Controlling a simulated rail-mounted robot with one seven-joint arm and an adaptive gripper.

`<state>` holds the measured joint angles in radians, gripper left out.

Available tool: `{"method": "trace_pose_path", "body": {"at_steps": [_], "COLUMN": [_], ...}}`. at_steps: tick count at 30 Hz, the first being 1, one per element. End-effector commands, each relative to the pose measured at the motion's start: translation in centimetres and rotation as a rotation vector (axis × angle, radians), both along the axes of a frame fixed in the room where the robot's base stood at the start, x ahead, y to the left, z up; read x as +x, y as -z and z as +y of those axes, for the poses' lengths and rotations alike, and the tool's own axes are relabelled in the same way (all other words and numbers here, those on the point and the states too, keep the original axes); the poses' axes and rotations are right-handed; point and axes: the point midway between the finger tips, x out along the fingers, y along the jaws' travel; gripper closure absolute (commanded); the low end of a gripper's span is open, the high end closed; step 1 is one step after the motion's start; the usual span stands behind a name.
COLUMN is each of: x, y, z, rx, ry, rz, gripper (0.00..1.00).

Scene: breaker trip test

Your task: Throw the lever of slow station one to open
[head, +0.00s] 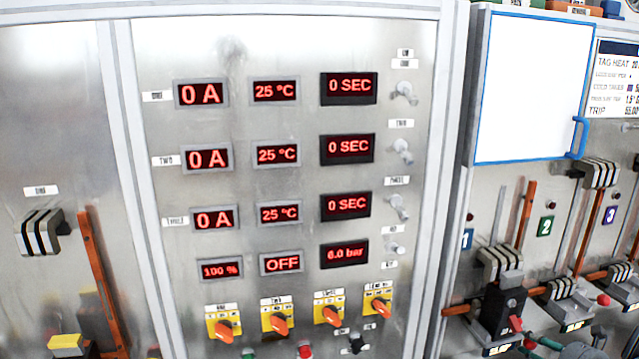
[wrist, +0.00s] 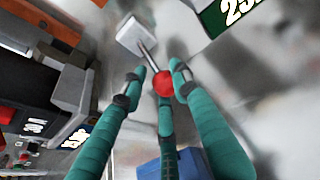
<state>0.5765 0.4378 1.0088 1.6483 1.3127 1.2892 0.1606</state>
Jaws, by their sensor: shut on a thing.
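In the wrist view a lever with a red ball knob (wrist: 163,84) stands on a thin metal stem from a pale block (wrist: 135,35). My gripper (wrist: 160,78) has its teal fingers closed around this knob. In the head view my gripper (head: 545,347) shows only partly at the lower right edge, below a black breaker unit (head: 503,310) in the bay with the blue "1" plate (head: 467,238). The station's name label is not readable, and the lever's exact position is hard to tell in the head view.
A metal panel with red displays (head: 348,147) and orange selector knobs (head: 277,321) fills the middle. A blank blue-framed board (head: 533,80) hangs above the bays. Bay "2" (head: 545,226) is close on the right. In the wrist view a blue block (wrist: 172,165) sits near the fingers.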

Motion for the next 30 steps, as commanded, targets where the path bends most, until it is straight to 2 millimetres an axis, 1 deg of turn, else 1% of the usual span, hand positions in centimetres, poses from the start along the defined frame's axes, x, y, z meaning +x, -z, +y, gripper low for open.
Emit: {"method": "trace_pose_path", "body": {"at_steps": [1, 6, 21, 30], "x": [0.4, 0.2, 0.0, -0.2], "y": [-1.4, -2.1, -2.4, -3.3], "z": [-0.5, -0.6, -0.6, -0.7], "rx": [-0.002, -0.001, -0.001, -0.002], "ry": [0.013, 0.013, 0.012, 0.012], "rz": [-0.026, -0.026, -0.026, -0.026], "gripper": [1.0, 1.0, 1.0, 1.0]}}
